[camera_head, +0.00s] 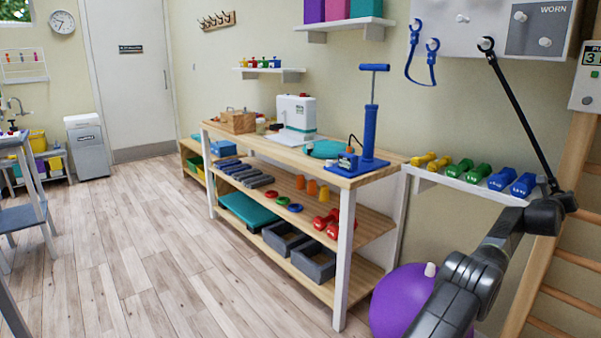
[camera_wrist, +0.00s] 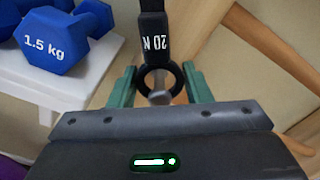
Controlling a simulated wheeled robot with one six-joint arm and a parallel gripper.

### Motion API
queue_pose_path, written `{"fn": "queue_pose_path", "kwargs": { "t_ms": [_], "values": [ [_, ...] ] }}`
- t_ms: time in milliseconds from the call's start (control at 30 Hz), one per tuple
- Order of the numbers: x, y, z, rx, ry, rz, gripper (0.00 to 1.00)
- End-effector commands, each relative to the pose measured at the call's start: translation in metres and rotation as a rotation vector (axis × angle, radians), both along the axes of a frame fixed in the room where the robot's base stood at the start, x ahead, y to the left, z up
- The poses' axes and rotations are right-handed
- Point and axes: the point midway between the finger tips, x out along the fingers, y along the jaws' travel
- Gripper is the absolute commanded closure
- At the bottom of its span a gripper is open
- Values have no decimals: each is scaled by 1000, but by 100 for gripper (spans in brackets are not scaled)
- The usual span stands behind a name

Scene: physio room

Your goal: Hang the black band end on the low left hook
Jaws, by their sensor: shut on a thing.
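The black band (camera_head: 520,105) runs taut from a peg on the wall board (camera_head: 455,30) down to my gripper (camera_head: 555,190). My gripper (camera_wrist: 160,88) is shut on this end, with a green finger on either side. A pale, rounded peg-like thing (camera_wrist: 159,98) shows at the ring's lower opening; I cannot tell whether it passes through the ring. I cannot make out with certainty which hook is the low left one.
A white shelf (camera_head: 455,182) with blue dumbbells (camera_head: 513,182) is close on the left of my gripper; it also shows in the wrist view (camera_wrist: 50,85). Wooden wall bars (camera_head: 560,255) stand at the right. A purple ball (camera_head: 395,300) is below. A blue band (camera_head: 410,65) hangs nearby.

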Motion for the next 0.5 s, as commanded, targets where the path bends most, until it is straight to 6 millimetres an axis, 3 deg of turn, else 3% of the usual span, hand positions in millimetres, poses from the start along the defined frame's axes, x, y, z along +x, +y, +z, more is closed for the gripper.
{"fn": "queue_pose_path", "kwargs": {
  "t_ms": [233, 267, 367, 500],
  "values": [
    [0, -1, -3, 4, 2, -2, 100],
    [-1, -1, -3, 4, 2, -2, 52],
    [-1, -1, -2, 4, 2, -1, 32],
    [0, 0, -1, 2, 1, 0, 30]
  ]
}}
